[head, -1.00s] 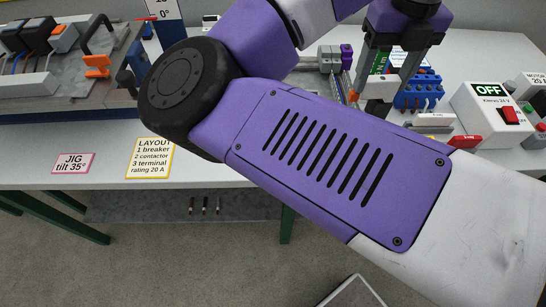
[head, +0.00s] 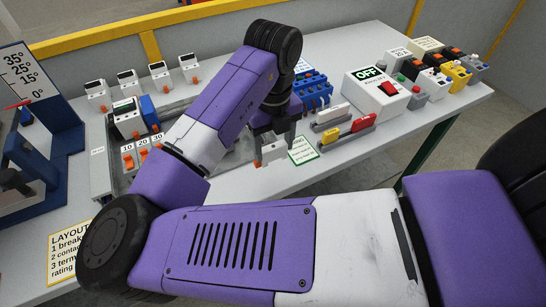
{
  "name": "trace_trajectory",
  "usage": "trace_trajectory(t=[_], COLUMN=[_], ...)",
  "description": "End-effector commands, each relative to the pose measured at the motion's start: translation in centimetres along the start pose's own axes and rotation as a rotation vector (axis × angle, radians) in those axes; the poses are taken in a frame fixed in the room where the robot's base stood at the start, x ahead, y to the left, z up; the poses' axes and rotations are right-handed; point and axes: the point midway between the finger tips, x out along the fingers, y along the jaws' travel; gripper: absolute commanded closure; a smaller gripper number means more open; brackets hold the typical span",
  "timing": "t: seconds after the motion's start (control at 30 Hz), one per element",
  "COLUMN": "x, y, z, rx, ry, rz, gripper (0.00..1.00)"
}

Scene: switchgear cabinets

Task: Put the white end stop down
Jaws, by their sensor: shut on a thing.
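My gripper (head: 273,138) points down near the middle of the bench in the head view, shut on the white end stop (head: 271,152). The end stop is a small pale block between the fingertips, partly hidden by them. It is just left of a green-edged white card (head: 303,150). A bit of orange (head: 257,163) shows beside it at lower left. I cannot tell whether the end stop touches the surface below.
A grey holder with white, yellow and red pieces (head: 345,129) lies to the right. Behind are a blue rack (head: 314,92) and a white OFF switch box (head: 377,94). A grey tray with modules (head: 127,120) is left. Bare bench (head: 245,187) shows in front.

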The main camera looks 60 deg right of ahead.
Motion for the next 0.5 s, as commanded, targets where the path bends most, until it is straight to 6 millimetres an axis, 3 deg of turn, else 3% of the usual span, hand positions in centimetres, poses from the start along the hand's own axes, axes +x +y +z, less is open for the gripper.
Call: trace_trajectory(t=[0.23,0.5], x=[1.6,5.0], y=[0.0,0.0], z=[0.0,0.0], rx=[-0.001,-0.001], ry=[0.002,0.001], rz=[0.000,0.000], gripper=[0.86,0.86])
